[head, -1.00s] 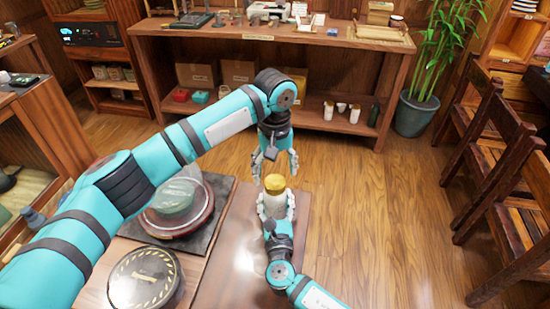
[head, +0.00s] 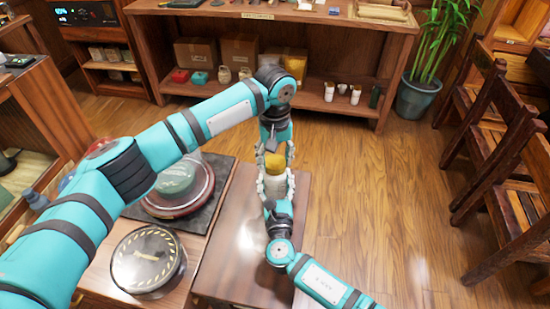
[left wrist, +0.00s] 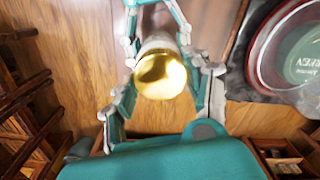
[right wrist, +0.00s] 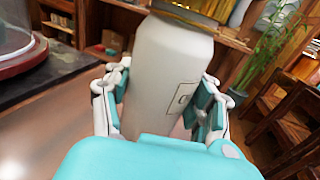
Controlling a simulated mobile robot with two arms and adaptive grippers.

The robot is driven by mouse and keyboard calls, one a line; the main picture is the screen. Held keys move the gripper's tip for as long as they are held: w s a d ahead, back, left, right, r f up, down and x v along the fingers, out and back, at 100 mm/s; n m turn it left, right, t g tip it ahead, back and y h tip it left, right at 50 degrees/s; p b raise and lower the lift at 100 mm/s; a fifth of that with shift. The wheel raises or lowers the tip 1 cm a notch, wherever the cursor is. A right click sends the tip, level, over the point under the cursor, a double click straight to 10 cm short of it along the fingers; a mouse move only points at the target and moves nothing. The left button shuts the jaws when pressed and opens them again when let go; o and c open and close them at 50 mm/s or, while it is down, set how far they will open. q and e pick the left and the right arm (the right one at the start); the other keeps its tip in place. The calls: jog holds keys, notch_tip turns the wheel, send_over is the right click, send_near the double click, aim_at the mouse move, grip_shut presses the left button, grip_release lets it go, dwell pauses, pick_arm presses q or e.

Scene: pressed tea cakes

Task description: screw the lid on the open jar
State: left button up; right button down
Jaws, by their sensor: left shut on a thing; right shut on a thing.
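The white jar (head: 276,188) stands upright, with the gold lid (head: 275,161) at its top. My right gripper (head: 277,178) is shut on the jar's body; its fingers flank the white wall in the right wrist view (right wrist: 160,95). My left gripper (head: 275,153) comes down from above and is shut on the lid. In the left wrist view the shiny gold lid (left wrist: 161,75) sits between its fingers. In the right wrist view the lid (right wrist: 200,9) meets the jar's top, but its thread is hidden.
A brown table (head: 235,255) lies below the jar. A round dark disc with a striped rim (head: 147,260) and a glass-covered stand (head: 180,205) are to its left. A wooden shelf (head: 330,112) stands behind, with open floor between. Chairs (head: 510,190) stand at the right.

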pick_arm(q)
jog(key=shift+c, duration=1.1)
jog(key=m, duration=1.5)
jog(key=shift+m, duration=0.3)
jog(key=m, duration=0.5)
jog(key=shift+m, duration=0.3)
jog(key=o, duration=1.3)
